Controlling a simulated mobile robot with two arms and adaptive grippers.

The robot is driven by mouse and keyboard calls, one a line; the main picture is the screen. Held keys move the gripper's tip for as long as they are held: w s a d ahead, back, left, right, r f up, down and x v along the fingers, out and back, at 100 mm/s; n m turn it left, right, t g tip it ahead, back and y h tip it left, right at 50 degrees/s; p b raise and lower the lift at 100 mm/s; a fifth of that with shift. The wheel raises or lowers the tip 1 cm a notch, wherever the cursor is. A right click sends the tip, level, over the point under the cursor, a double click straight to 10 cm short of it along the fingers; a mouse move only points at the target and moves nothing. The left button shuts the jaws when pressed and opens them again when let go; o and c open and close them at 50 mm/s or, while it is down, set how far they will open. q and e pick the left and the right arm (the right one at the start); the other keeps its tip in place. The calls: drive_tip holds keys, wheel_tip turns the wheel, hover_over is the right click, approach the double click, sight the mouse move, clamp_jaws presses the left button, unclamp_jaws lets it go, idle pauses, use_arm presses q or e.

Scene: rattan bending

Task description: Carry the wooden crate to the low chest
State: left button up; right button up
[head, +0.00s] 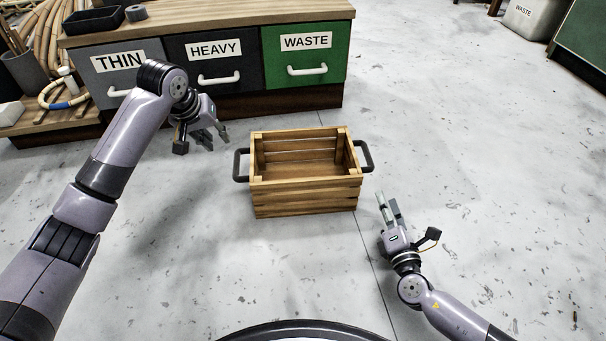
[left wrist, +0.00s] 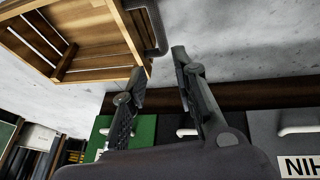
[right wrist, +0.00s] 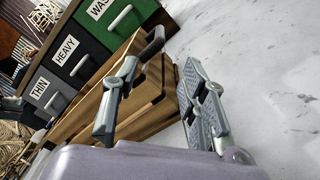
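The wooden crate (head: 305,198) stands upright on the floor in the middle of the head view, empty, with a dark handle on each side. The low chest (head: 225,100) stands behind it, with drawer fronts marked THIN, HEAVY and WASTE. My left gripper (head: 219,138) is open and empty, up and left of the crate's left handle (head: 240,165). In the left wrist view the crate (left wrist: 90,45) shows beyond its spread fingers. My right gripper (head: 385,202) is open and empty, right of the crate and below its right handle (head: 366,156). The right wrist view shows the crate (right wrist: 150,100) close by.
A black tray (head: 93,20) and a dark roll (head: 136,13) sit on the chest's top left; its top right is bare. The floor at right is clear.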

sight(236, 159)
use_arm(q)
drive_tip(key=x, duration=1.5)
drive_tip(key=shift+f, duration=0.4)
use_arm(e)
drive_tip(key=w, duration=0.5)
drive_tip(key=w+a, duration=0.1)
drive_tip(key=w, duration=0.9)
drive_tip(key=shift+w+a, duration=0.3)
drive_tip(key=shift+a, duration=0.1)
use_arm(q)
clamp_jaws()
use_arm(e)
drive_tip(key=c, duration=0.7)
clamp_jaws()
drive_tip(key=shift+f, duration=0.1)
use_arm(q)
drive_tip(key=shift+w+r, duration=0.1)
